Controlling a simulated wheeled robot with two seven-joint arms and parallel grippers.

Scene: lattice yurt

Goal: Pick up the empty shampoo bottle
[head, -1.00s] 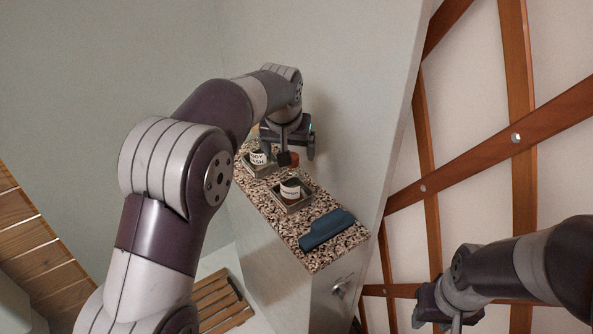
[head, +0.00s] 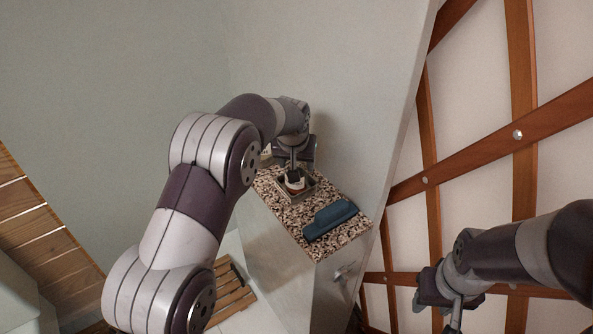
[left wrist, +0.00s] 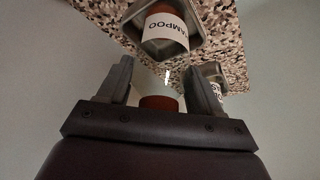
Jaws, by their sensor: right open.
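A bottle with a white label reading part of "SHAMPOO" stands in a small grey tray in the left wrist view (left wrist: 165,38); it also shows in the head view (head: 295,182). My left gripper (head: 295,168) is low over that tray. In the left wrist view, its two fingers (left wrist: 159,88) stand apart, with a whitish and red-brown thing (left wrist: 160,103) between them. I cannot tell whether they grip it, nor whether it is an empty bottle. My right gripper (head: 445,303) is open and empty at the lower right, away from the counter.
The trays stand on a speckled counter (head: 345,246) against a pale wall. A second tray with a labelled bottle (left wrist: 216,88) shows in the left wrist view. A dark blue thing (head: 330,219) lies toward the counter's front. A wooden slatted mat (head: 232,292) lies below.

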